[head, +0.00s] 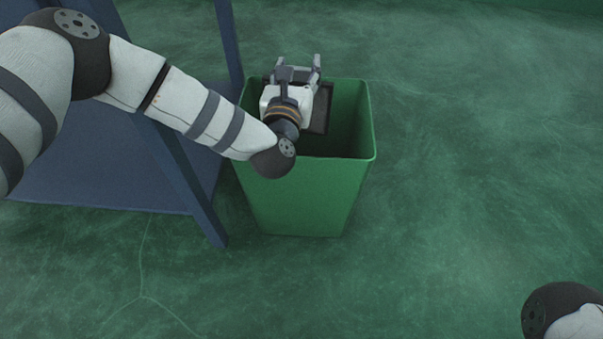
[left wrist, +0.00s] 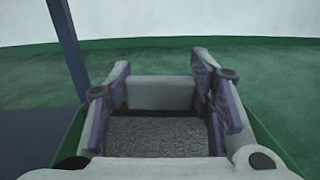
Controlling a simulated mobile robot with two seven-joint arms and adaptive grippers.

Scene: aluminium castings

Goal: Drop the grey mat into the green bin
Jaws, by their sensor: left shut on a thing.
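My left gripper (head: 298,66) is over the mouth of the green bin (head: 308,200), towards its back left side. It is shut on the grey mat (head: 321,110), which shows as a dark, flat piece beside the gripper, within the bin's opening. In the left wrist view the mat (left wrist: 158,136) is a rough grey surface between the two fingers of the left gripper (left wrist: 160,80). The wrist and fingers hide part of the mat and of the bin's inside. The visible inside of the bin looks empty. My right gripper is out of view.
A blue table or stand (head: 175,165) with legs and a low shelf is close to the bin's left side. The green floor (head: 480,150) is clear to the right and in front of the bin. A pale wall (left wrist: 200,18) is at the back.

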